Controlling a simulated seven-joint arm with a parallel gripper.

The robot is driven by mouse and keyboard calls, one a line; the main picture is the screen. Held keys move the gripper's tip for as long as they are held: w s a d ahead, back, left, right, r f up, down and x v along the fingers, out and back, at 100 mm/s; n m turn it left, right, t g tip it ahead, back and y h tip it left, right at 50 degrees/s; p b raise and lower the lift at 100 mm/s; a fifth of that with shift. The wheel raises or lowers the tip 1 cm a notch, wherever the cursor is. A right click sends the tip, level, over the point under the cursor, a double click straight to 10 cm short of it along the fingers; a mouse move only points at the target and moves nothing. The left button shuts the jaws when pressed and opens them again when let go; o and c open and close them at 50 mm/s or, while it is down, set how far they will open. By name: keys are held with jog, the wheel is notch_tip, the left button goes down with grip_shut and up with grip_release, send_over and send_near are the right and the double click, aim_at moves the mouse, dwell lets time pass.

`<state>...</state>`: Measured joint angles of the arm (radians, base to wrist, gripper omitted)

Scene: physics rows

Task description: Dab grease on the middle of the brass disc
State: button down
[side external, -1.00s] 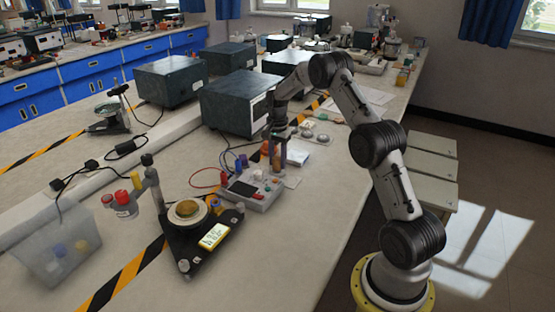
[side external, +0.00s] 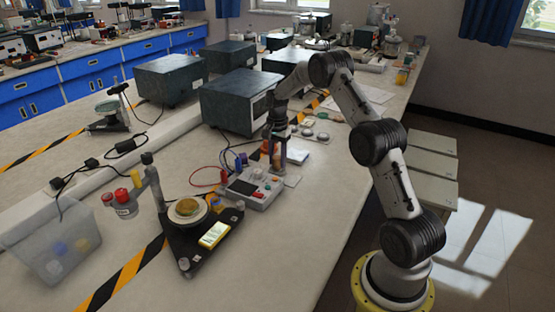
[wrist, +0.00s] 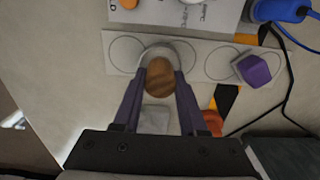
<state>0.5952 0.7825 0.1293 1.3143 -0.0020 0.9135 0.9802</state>
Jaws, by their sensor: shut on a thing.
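The brass disc (side external: 187,208) lies flat in a pale round holder on a black three-cornered base (side external: 198,246), at the lower left of centre in the side view. My gripper (side external: 274,163) is well to the right of and behind it, pointing down behind the grey meter box. In the wrist view my gripper (wrist: 160,84) is shut on a brown, round-topped wooden-looking piece (wrist: 160,77), which stands over a circle on a white card (wrist: 115,66). The piece's lower part is hidden. I cannot make out any grease.
A purple piece (wrist: 256,70) stands on another circle to the right, with a blue plug (wrist: 280,10) and black cable near it. The grey meter box (side external: 252,188) with a red lead is between my gripper and the disc. A clear bin (side external: 52,245) stands far left.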

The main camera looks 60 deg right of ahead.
aim_at(278, 157)
dwell(0.3)
jog(key=shift+r, duration=3.5)
